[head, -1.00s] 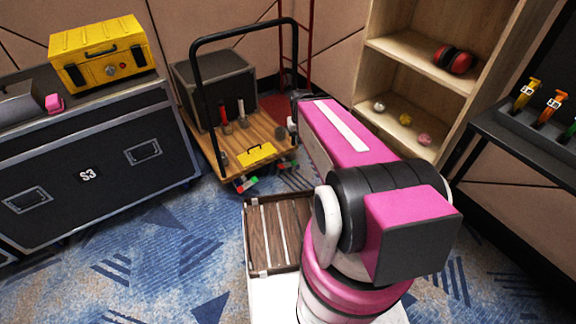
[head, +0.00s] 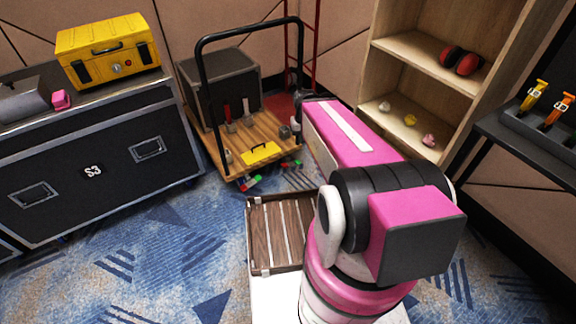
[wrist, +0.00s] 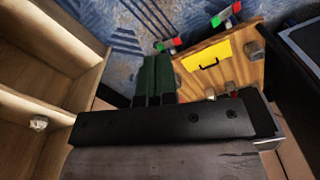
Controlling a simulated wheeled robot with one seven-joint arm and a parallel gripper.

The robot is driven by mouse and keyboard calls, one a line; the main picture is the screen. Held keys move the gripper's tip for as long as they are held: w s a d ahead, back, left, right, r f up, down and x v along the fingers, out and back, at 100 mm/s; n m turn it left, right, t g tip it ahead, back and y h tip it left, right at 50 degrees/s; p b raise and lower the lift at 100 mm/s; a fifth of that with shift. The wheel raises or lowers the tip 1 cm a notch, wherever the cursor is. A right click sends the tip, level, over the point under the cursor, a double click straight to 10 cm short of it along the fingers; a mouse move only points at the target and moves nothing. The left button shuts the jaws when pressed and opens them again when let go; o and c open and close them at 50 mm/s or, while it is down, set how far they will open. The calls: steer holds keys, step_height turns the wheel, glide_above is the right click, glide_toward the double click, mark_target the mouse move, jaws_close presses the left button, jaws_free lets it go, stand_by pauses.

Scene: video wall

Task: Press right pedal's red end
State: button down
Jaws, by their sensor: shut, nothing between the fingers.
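The right pedal (head: 291,163) lies at the cart's front right edge in the head view, small and partly beside my pink arm. In the wrist view it is the nearer pedal (wrist: 168,46), with a green end at left and a red end (wrist: 177,42) at right. My gripper (wrist: 157,58) shows dark green fingers, closed together and empty. Their tips appear just below this pedal in the picture; I cannot tell whether they touch it. My gripper is hidden behind my arm in the head view. The left pedal (head: 250,183) also has red and green ends.
A wooden shelf (head: 400,52) stands close at right, a black S3 case (head: 93,171) at left. Blue carpet is open in front.

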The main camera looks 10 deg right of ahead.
steer(key=w+a+f+n, duration=0.1)
steer(key=w+f+n, duration=0.2)
steer(key=w+f, duration=1.2)
steer(key=n+t, duration=0.1)
steer(key=n, duration=0.2)
glide_toward(285, 165)
steer(key=shift+d+f+y, duration=0.1)
steer(key=shift+d+y, duration=0.15)
steer(key=shift+y, duration=0.05)
steer(key=shift+w+a+f, duration=0.1)
steer(key=shift+f, duration=1.2)
steer(key=shift+w+f, duration=0.15)
steer(key=shift+f, duration=2)
steer(key=shift+f, duration=0.1)
